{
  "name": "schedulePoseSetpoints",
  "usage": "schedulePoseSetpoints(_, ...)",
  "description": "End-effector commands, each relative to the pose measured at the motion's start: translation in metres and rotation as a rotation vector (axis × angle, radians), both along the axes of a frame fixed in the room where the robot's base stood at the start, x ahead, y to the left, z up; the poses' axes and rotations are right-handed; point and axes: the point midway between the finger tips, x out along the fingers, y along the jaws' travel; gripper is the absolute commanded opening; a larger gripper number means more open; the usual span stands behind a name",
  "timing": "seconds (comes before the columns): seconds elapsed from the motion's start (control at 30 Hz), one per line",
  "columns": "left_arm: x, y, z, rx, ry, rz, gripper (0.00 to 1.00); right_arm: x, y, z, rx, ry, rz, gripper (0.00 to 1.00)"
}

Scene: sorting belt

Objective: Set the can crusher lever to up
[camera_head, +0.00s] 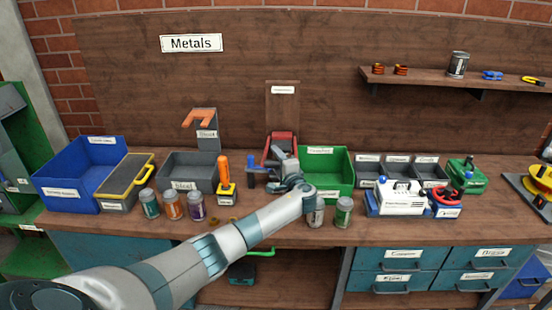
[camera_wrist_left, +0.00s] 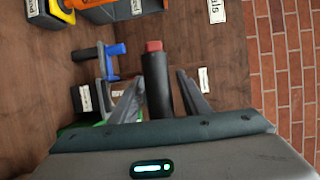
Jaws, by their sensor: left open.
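The can crusher (camera_head: 281,142) stands at the middle of the bench against the back board, its red part showing above my gripper. My left gripper (camera_head: 279,165) is in front of it and hides its lower part. In the left wrist view a dark bar with a red end (camera_wrist_left: 155,75), which looks like the lever, lies between the two spread fingers of my left gripper (camera_wrist_left: 163,90). The fingers are open, one on each side of the bar; whether they touch it I cannot tell. How far up the lever stands is unclear. My right gripper is not in view.
A dark device with a blue handle (camera_head: 252,163) is close left of my gripper; its handle also shows in the wrist view (camera_wrist_left: 115,49). A green bin (camera_head: 341,165) is close right. Several cans, including a green one (camera_head: 343,212), stand along the front edge.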

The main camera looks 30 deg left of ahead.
Motion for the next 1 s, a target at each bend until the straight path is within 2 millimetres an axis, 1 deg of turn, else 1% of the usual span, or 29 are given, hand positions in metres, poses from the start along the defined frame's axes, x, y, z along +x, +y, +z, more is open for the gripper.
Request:
schedulePoseSetpoints(0.3,0.001,0.001,0.0,0.001,0.001,0.0,0.42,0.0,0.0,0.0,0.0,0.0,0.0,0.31)
schedulePoseSetpoints(0.33,0.001,0.001,0.0,0.001,0.001,0.0,0.37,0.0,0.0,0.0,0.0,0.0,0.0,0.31)
schedulePoseSetpoints(0.37,0.001,0.001,0.0,0.001,0.001,0.0,0.3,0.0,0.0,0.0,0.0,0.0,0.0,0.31)
schedulePoseSetpoints(0.4,0.001,0.001,0.0,0.001,0.001,0.0,0.2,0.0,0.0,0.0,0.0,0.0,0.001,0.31)
schedulePoseSetpoints(0.5,0.001,0.001,-0.001,0.001,0.001,0.0,0.0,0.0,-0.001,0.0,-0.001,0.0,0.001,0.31)
schedulePoseSetpoints(0.77,0.002,0.001,0.001,-0.004,0.005,0.0,0.0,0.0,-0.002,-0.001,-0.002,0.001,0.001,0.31)
schedulePoseSetpoints(0.87,0.006,0.002,0.005,-0.009,0.014,0.0,0.0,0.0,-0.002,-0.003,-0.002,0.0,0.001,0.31)
schedulePoseSetpoints(1.0,0.017,0.003,0.015,-0.025,0.038,0.0,0.0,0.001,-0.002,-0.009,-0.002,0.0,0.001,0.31)
